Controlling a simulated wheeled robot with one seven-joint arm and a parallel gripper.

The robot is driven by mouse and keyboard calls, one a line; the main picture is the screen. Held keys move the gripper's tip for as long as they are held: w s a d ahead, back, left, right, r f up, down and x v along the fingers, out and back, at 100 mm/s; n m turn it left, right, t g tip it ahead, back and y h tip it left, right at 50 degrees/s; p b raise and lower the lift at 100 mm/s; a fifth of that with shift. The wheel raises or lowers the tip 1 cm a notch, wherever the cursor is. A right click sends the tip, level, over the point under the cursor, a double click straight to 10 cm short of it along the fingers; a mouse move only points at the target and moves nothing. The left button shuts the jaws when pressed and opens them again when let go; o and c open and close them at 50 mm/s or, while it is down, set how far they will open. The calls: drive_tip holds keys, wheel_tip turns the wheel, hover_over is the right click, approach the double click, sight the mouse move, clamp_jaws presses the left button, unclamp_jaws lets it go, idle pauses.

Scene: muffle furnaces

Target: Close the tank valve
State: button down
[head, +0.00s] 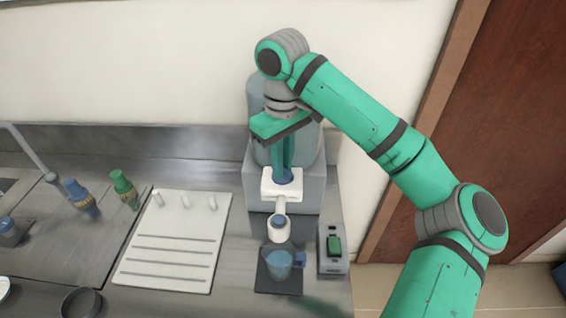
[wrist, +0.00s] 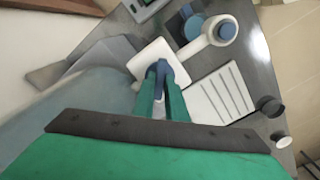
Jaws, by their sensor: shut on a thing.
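The tank (head: 256,100) is a blue-grey cylinder on a grey stand at the back wall, partly hidden behind my arm. A white tap block (head: 268,190) sits at its front, with a spout (head: 279,229) reaching forward. The blue tank valve (head: 285,178) is on top of the block. My gripper (head: 284,170) comes down from above with its green fingers shut on the valve. In the wrist view, the valve (wrist: 161,70) shows between the fingertips (wrist: 162,82), above the white block (wrist: 147,58). A blue cup (head: 279,265) stands below the spout on a dark pad.
A grey box with a green switch (head: 334,245) stands right of the cup. A white board with slots and pegs (head: 172,240) lies to the left. Blue and green bench taps (head: 123,186), a dark round dish (head: 81,301) and a brown door (head: 500,110) are around.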

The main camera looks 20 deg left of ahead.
drive_tip(key=c, duration=1.8)
unclamp_jaws()
drive_tip(key=shift+w, duration=0.1)
drive_tip(key=shift+r, duration=0.15)
wheel_tip(320, 180, up, 11)
drive_tip(key=shift+f, duration=0.2)
drive_tip(key=shift+a, duration=0.1)
